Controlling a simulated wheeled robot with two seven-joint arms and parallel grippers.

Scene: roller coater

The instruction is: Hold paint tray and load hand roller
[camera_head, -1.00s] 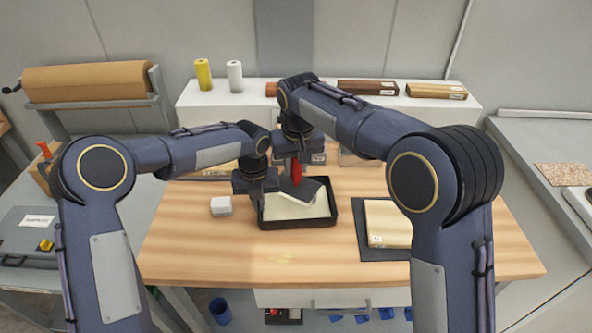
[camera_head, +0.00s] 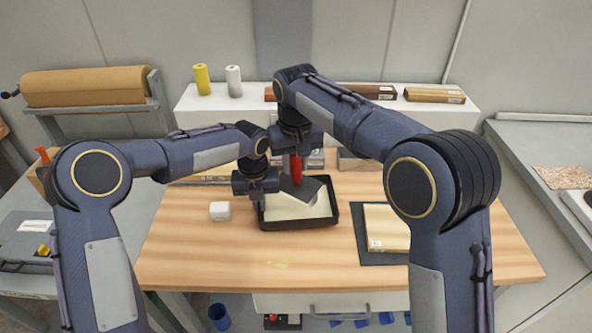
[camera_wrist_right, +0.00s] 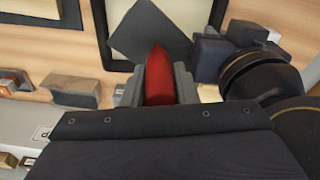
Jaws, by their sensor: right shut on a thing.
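The black paint tray (camera_head: 300,226) lies on the wooden table with pale paint inside; its rim also shows in the right wrist view (camera_wrist_right: 98,22). My right gripper (camera_head: 296,160) is shut on the red handle (camera_head: 295,170) of the hand roller, above the tray's far part. The handle also shows in the right wrist view (camera_wrist_right: 158,80). The roller's dark head (camera_head: 305,188) is tilted over the tray and hides part of the paint. My left gripper (camera_head: 262,190) is at the tray's left far edge; its fingers are hidden, so I cannot tell whether they grip the rim.
A pale board (camera_head: 386,228) on a dark mat lies to the right. Yellow (camera_head: 202,79) and white rolls (camera_head: 234,81) stand on the back shelf. The table's front is clear.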

